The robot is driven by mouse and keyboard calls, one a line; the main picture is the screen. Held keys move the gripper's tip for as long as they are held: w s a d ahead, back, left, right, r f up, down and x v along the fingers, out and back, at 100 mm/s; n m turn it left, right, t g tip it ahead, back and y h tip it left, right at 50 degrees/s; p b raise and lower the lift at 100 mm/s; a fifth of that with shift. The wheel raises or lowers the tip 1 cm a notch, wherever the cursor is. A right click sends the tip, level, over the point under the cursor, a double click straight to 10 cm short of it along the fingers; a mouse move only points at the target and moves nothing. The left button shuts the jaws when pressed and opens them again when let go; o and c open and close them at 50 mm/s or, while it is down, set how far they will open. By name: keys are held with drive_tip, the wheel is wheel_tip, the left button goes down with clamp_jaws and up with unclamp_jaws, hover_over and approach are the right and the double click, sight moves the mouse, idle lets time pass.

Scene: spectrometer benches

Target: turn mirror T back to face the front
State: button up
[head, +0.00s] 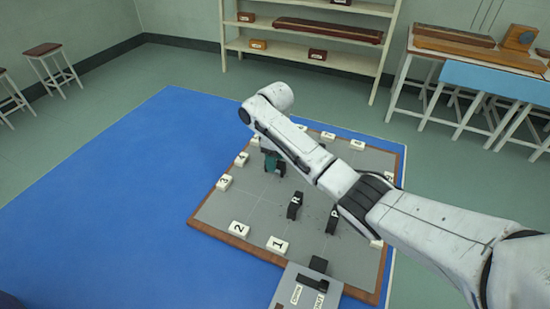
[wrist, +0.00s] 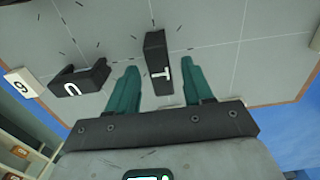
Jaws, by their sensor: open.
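Mirror T (wrist: 157,60) is a black upright block with a white letter T, standing on the grey board. In the wrist view it shows between the two teal fingers of my gripper (wrist: 159,70), with a gap on each side. The fingers are spread and hold nothing. In the head view my gripper (head: 272,160) is low over the far part of the board, where my arm partly hides the area. I cannot make out mirror T's letter there.
Mirror U (wrist: 82,80) stands left of mirror T in the wrist view. Mirrors R (head: 294,205) and P (head: 333,218) stand nearer on the board (head: 225,213). White numbered blocks, such as block 3 (head: 224,183), line its edge. A grey box (head: 306,288) is at the near edge.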

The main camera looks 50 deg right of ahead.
drive_tip(key=shift+f, duration=0.1)
drive_tip(key=shift+c, duration=0.4)
clamp_jaws()
drive_tip(key=m+p, duration=0.3)
drive_tip(key=shift+a+m, duration=0.1)
drive_tip(key=shift+m, duration=0.2)
drive_tip(key=m+p, duration=0.2)
drive_tip(key=m, duration=0.3)
drive_tip(key=m+p, duration=0.1)
drive_tip(key=m, duration=0.4)
drive_tip(key=shift+m+p, duration=0.3)
drive_tip(key=shift+m, duration=1.9)
